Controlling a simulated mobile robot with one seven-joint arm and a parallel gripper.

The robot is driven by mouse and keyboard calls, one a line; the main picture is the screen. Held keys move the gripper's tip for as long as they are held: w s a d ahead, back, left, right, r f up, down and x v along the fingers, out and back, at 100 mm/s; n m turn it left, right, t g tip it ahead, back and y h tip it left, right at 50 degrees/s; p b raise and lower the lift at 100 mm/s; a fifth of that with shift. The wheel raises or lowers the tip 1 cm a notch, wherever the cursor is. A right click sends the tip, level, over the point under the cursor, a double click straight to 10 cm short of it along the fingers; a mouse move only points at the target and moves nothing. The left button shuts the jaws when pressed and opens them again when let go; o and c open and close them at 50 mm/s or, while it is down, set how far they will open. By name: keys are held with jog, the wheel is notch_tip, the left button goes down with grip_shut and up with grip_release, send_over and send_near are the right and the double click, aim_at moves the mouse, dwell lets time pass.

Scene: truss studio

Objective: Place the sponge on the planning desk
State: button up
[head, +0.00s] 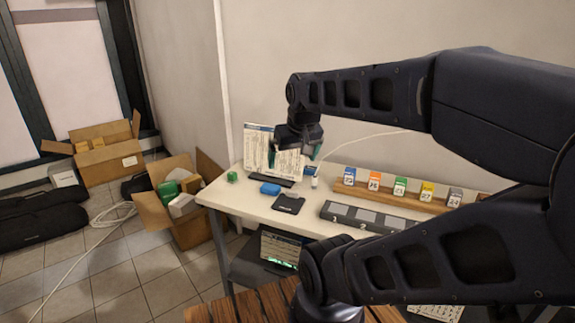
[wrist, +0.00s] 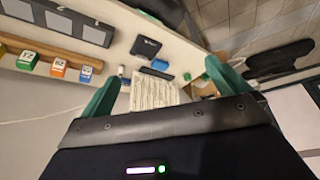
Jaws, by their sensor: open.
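The desk's top also crosses the wrist view (wrist: 187,52). My gripper (head: 297,152) is in front of the printed sheet, above the desk and behind the blue block. Its green fingers are spread wide in the wrist view (wrist: 165,88), with nothing held between them. Part of the sheet is hidden behind my gripper.
A green item (head: 232,176), a black pad (head: 288,203) and a small white bottle (head: 314,182) stand close by. A wooden rack of coloured number blocks (head: 400,195) and a grey numbered tray (head: 360,216) fill the right side. Open cardboard boxes (head: 190,229) stand on the floor left.

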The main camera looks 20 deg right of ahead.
jog(key=shift+w, duration=0.1)
dwell(0.3)
jog(key=m+g+h, duration=0.1)
jog(key=m+h, duration=0.2)
jog(key=m, duration=0.6)
send_over(270, 186)
jog(key=s+a, duration=0.2)
notch_tip(270, 186, down, 27)
jog(key=shift+w+r, duration=0.1)
jog(key=shift+s+x, duration=0.15)
jog(key=shift+x, duration=1.2)
jog(key=shift+s+x, duration=0.15)
jog(key=shift+x, duration=1.15)
jog(key=shift+d, duration=0.15)
jog(key=shift+c, duration=0.4)
jog(key=c, duration=1)
